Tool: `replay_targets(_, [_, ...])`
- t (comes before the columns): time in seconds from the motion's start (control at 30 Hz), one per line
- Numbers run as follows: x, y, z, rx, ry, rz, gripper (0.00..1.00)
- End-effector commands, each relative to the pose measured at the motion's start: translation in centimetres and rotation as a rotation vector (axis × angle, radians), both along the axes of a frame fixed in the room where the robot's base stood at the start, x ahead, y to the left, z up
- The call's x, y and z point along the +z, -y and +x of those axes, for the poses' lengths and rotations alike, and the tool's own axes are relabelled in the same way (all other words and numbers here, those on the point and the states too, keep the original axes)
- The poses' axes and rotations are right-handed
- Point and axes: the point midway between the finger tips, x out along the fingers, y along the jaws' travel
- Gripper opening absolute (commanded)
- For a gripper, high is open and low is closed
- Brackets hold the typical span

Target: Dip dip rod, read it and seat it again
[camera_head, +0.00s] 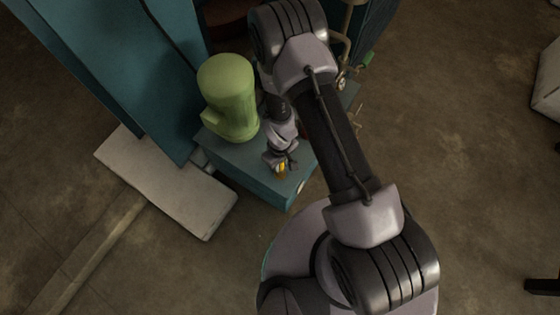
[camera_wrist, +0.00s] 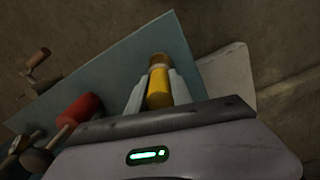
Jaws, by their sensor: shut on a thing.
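My gripper (camera_head: 281,166) is shut on a yellow-handled rod, which I take for the dip rod (camera_head: 281,174). In the wrist view the yellow handle (camera_wrist: 159,88) with a tan end sits between the two pale fingers of my gripper (camera_wrist: 155,92). The rod's lower part is hidden, so I cannot tell whether it is in its hole or clear of it. My gripper is over the teal box top (camera_head: 236,157), near its front corner, just right of a green rounded housing (camera_head: 229,97).
A red knob (camera_wrist: 79,109) and a wooden-handled crank (camera_wrist: 38,66) stand beside the gripper. A green-handled valve (camera_head: 366,61) is at the back right. A tall teal cabinet (camera_head: 120,60) and a pale slab (camera_head: 165,185) are at left. The floor at right is mostly clear.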

Motion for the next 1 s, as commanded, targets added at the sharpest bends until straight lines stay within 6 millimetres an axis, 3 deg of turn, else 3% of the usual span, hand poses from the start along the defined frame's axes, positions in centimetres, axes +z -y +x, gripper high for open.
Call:
replay_targets(0.47, [-1.2, 0.0, 0.0, 0.0, 0.0, 0.0, 0.0])
replay_targets(0.5, [-1.2, 0.0, 0.0, 0.0, 0.0, 0.0, 0.3])
replay_targets(0.6, [-1.2, 0.0, 0.0, 0.0, 0.0, 0.0, 0.5])
replay_targets(0.9, [-1.1, 0.0, 0.0, 0.0, 0.0, 0.0, 0.52])
replay_targets(1.0, [-0.1, 0.0, 0.0, 0.0, 0.001, 0.001, 0.52])
